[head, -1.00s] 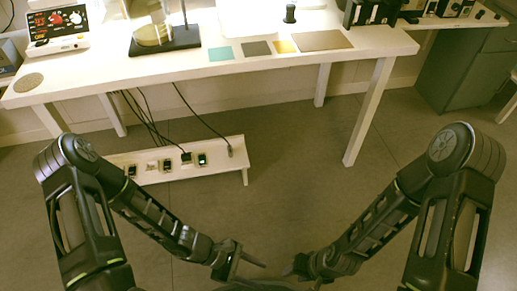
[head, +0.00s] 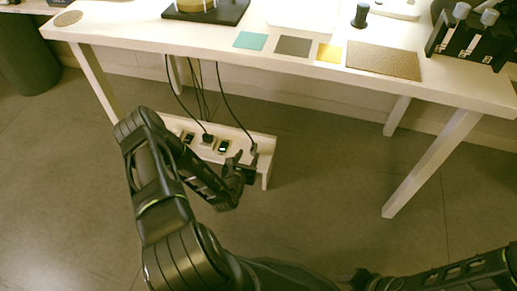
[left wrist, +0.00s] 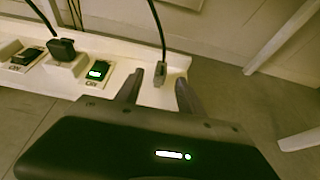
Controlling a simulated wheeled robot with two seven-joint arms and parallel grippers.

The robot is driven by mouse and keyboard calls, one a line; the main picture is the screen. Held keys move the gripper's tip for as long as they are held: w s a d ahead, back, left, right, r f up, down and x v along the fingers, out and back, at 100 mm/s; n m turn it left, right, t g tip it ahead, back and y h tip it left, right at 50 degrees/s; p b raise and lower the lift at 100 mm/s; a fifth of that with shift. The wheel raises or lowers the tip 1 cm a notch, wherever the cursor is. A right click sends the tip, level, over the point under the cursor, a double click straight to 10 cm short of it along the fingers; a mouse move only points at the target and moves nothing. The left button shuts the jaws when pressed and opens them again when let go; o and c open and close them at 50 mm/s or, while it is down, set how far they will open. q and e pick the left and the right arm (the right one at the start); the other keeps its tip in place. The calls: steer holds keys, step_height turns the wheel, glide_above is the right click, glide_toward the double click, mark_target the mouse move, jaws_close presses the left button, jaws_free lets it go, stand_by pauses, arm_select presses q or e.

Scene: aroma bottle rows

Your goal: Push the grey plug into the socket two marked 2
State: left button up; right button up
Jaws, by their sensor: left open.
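The grey plug (left wrist: 160,76) is at the end of its cable, at the right end of the white shelf (left wrist: 178,62) under the table. My left gripper (head: 243,161) is open in the head view, close to the plug. In the left wrist view its two fingers (left wrist: 160,84) are apart, with the plug showing between them and a gap on each side. A black plug (left wrist: 62,48) sits in a socket left of a lit green switch (left wrist: 98,72). I cannot read any 2 on the sockets. My right gripper (head: 358,278) is low in the head view, its fingers unclear.
The white table (head: 290,52) stands above the shelf, with its leg (head: 435,165) to the right. Several black cables (head: 235,115) hang behind the shelf. Another switch (left wrist: 25,57) is at the shelf's left. The floor in front and to the right is clear.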

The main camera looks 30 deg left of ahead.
mark_target(253, 149)
arm_select(q)
steer(key=shift+b+x, duration=0.5)
steer(key=shift+x, duration=0.55)
steer(key=shift+w+f, duration=0.1)
steer(key=shift+w, duration=0.2)
steer(key=shift+f, duration=0.1)
steer(key=b+x, duration=0.3)
steer(key=x, duration=0.1)
steer(key=shift+w+f, duration=0.2)
steer(key=shift+f, duration=0.05)
steer(key=shift+w+a, duration=0.15)
steer(key=shift+w, duration=0.2)
steer(key=shift+c, duration=0.5)
jaws_close()
